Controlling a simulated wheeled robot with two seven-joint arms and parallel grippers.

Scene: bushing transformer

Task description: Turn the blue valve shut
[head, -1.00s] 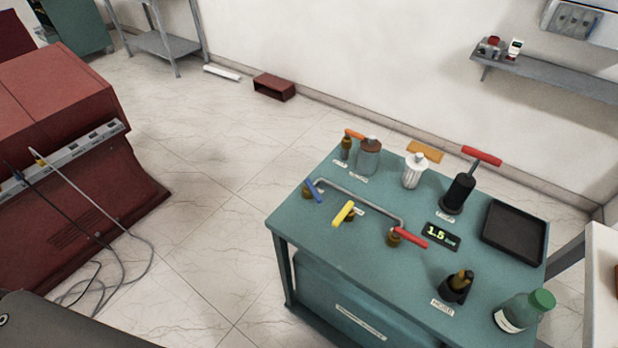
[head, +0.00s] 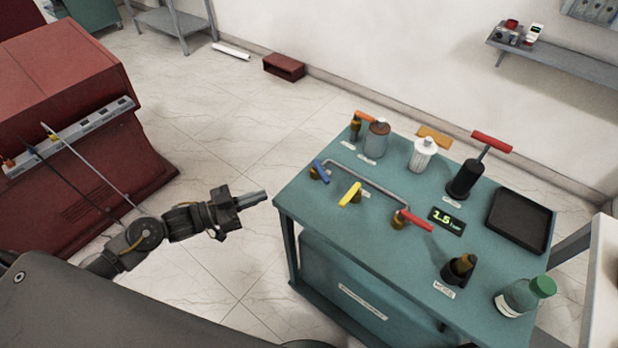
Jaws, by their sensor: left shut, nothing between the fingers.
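The blue valve (head: 320,171) is a blue lever handle on a brass body. It sits near the left edge of the teal table (head: 330,217), at the left end of a grey pipe (head: 370,180). My left gripper (head: 262,197) is shut and empty. In the picture it is left of the table's left corner, apart from the valve, with its fingers pointing right. My right gripper is not in view.
Behind are a brown-capped jar (head: 377,138), a white ribbed part (head: 422,154) and a black pump (head: 465,179). A display (head: 447,220) reads 1.5.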

